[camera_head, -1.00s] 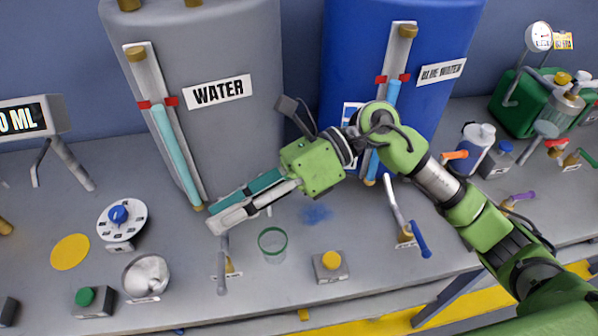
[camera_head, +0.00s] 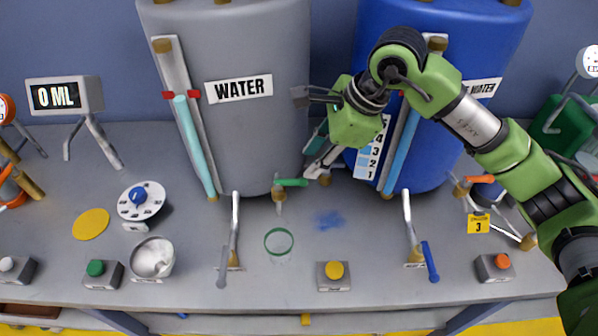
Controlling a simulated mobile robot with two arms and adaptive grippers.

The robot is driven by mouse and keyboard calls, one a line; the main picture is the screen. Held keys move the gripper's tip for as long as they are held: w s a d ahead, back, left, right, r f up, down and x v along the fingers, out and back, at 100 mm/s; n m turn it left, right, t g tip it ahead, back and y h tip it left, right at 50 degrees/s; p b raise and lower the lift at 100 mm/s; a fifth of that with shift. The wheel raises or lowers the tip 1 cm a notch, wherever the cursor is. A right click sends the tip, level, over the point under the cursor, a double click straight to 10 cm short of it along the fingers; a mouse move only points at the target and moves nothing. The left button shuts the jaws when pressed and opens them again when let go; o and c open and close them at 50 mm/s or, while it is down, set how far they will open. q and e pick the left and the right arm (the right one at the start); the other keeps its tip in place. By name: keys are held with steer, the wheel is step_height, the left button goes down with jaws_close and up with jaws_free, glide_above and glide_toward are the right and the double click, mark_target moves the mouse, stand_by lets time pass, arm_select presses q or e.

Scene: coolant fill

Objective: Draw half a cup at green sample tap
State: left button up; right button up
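A clear cup with a green rim (camera_head: 279,242) stands upright on the grey bench and looks empty. A small tap with a green handle (camera_head: 291,182) stands behind it at the foot of the grey WATER tank. My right gripper (camera_head: 314,172) points down and away from me between the two tanks, its fingertips just right of the green handle. Its green body partly hides the fingers, so I cannot tell how far apart they are or whether they touch the handle. My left gripper is not in view.
The grey WATER tank (camera_head: 255,140) and blue tank (camera_head: 372,30) stand behind. Taps with a grey lever (camera_head: 222,268) and blue lever (camera_head: 430,262) flank the cup. A yellow-button box (camera_head: 334,275) stands in front. A display (camera_head: 63,95) reads 0 ML.

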mark_target(295, 181)
steer(key=p+x, duration=0.2)
steer(key=x, duration=0.6)
steer(key=shift+f, duration=0.15)
jaws_close()
